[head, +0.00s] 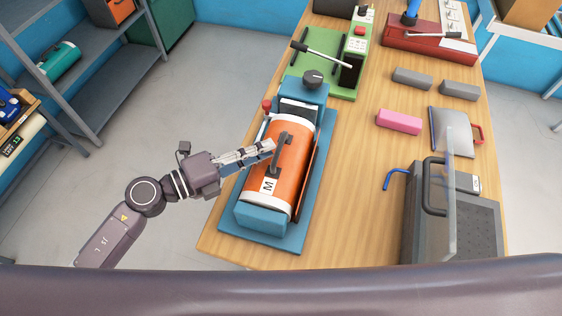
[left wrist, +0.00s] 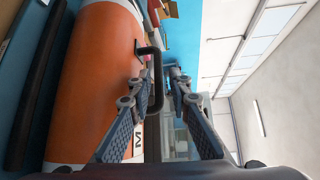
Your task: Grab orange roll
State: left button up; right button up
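The orange roll (head: 290,165) has white end bands, a dark handle (head: 283,152) and an "M" label. It lies in a blue machine (head: 262,219) on the wooden table, and it also fills the left of the left wrist view (left wrist: 90,75). My left gripper (head: 270,147) reaches in from the left over the roll, its tips at the handle. In the left wrist view its fingers (left wrist: 157,82) are apart, with the handle between the tips. I cannot tell whether they touch it. My right gripper is not in view.
A green machine (head: 340,78) and a red one (head: 430,42) stand farther back on the table (head: 350,225). Grey blocks (head: 412,79) and a pink block (head: 399,122) lie to the right. A grey case (head: 475,230) with a clear panel stands front right. Shelves (head: 90,65) stand at left.

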aim_at(281, 142)
pick_arm(q)
jog(key=p+x, duration=0.1)
jog(key=x, duration=0.3)
jog(key=shift+w+d+p, duration=0.25)
jog(key=shift+d+p, duration=0.05)
jog(key=shift+w+d+f, duration=0.15)
jog(key=shift+d+f, duration=0.05)
jog(key=shift+d, duration=0.1)
grip_shut()
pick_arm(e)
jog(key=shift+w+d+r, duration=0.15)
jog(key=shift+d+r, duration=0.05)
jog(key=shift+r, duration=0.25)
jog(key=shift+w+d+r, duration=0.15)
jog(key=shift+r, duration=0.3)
pick_arm(q)
jog(key=shift+r, duration=0.1)
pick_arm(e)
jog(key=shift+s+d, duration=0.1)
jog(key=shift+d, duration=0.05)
